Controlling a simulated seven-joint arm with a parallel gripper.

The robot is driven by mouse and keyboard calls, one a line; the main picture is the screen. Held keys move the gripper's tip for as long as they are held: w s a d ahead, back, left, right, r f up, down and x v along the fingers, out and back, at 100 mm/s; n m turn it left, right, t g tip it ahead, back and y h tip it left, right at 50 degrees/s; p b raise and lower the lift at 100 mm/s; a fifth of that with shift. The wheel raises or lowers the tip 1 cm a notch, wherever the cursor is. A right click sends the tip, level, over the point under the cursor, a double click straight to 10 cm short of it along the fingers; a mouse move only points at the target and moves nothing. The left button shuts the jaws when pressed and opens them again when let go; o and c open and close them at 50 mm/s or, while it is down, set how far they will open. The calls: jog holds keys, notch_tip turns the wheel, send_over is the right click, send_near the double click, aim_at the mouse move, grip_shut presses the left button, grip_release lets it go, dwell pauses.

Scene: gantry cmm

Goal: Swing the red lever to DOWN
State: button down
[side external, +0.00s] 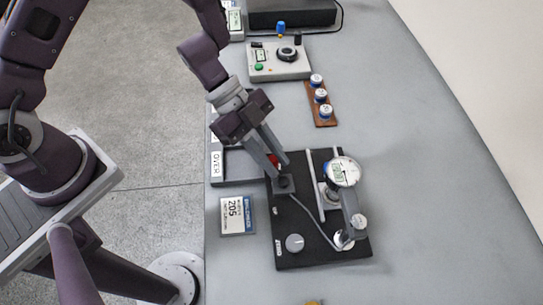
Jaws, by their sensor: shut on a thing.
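The red lever (273,159) shows only as a small red patch between the fingers of my gripper (279,174). My gripper reaches down from the upper left and is shut on the lever, near the upper left corner of a black base plate (292,250). Most of the lever and its pivot are hidden by the fingers. A small dark block (284,185) sits just below the fingertips. I cannot read any UP or DOWN mark here.
A dial gauge (343,172) on a stand rises from the plate's right side, close to my gripper. A display marked 205 (237,215) lies left of the plate. A control box (278,66) and a brown rack (320,103) stand farther back. The table's right side is clear.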

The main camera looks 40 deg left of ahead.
jog(key=shift+w, duration=0.1)
jog(key=c, duration=1.3)
grip_release()
